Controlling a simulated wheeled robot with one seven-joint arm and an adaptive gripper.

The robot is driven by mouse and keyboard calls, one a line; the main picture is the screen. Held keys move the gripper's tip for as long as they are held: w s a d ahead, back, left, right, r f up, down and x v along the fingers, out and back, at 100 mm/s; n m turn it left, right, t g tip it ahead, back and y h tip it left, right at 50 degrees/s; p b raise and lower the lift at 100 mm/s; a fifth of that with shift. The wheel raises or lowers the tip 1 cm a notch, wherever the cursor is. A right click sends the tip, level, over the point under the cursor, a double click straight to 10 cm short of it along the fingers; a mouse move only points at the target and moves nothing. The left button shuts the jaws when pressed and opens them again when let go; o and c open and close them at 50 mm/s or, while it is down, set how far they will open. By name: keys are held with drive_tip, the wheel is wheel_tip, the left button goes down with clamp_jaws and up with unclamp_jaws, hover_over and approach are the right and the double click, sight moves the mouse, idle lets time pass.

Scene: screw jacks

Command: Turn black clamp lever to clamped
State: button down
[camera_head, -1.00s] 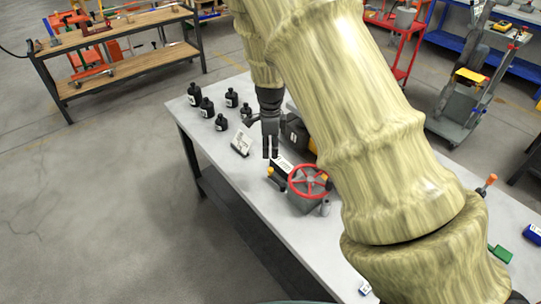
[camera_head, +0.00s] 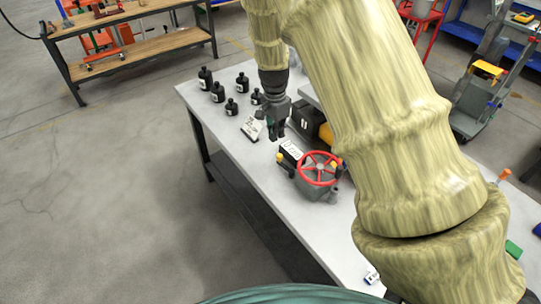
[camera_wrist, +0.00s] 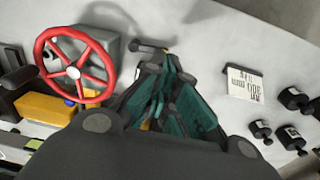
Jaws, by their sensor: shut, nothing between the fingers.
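The screw jack has a grey housing (camera_head: 316,186) and a red handwheel (camera_head: 318,168). It stands on the light table, and its handwheel (camera_wrist: 75,65) shows at the upper left in the wrist view. A short dark lever (camera_wrist: 148,47) sticks out beside the housing in the wrist view. It looks like the black clamp lever, but its far end lies close behind my fingers. In the head view I cannot pick out the lever clearly. My gripper (camera_head: 273,132) is shut and empty, left of and behind the handwheel. Its teal-tinted fingers (camera_wrist: 157,85) are just below the lever in the picture; contact cannot be told.
Several black bottles (camera_head: 217,92) stand at the table's far left. A white label card (camera_head: 252,127) stands near my gripper. A black and yellow case (camera_head: 305,122) is behind the jack. The table's (camera_head: 245,160) near-left strip is clear.

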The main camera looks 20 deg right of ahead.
sight(286, 166)
drive_tip(key=a+f+n+h+b, duration=0.15)
drive_tip(key=a+n, duration=0.35)
drive_tip(key=n, duration=1.3)
drive_tip(key=a+n+h+b, duration=0.15)
drive_tip(key=a+n, duration=0.25)
drive_tip(key=n, duration=1.4)
drive_tip(key=shift+t+y, duration=0.3)
drive_tip(key=shift+t, duration=0.1)
drive_tip(key=p+x, duration=0.1)
drive_tip(key=x, duration=0.5)
drive_tip(key=p+x, duration=0.1)
drive_tip(key=x, duration=0.2)
drive_tip(key=shift+s+d+f+p, duration=0.1)
drive_tip(key=shift+s+f+p, duration=0.25)
drive_tip(key=shift+s, duration=0.05)
drive_tip(key=d, duration=0.1)
drive_tip(key=d+p, duration=0.1)
drive_tip(key=d, duration=0.1)
drive_tip(key=shift+w+p, duration=0.25)
drive_tip(key=shift+p, duration=0.05)
drive_tip(key=shift+d+f, duration=0.1)
drive_tip(key=shift+d, duration=0.35)
drive_tip(key=shift+w+d, duration=0.1)
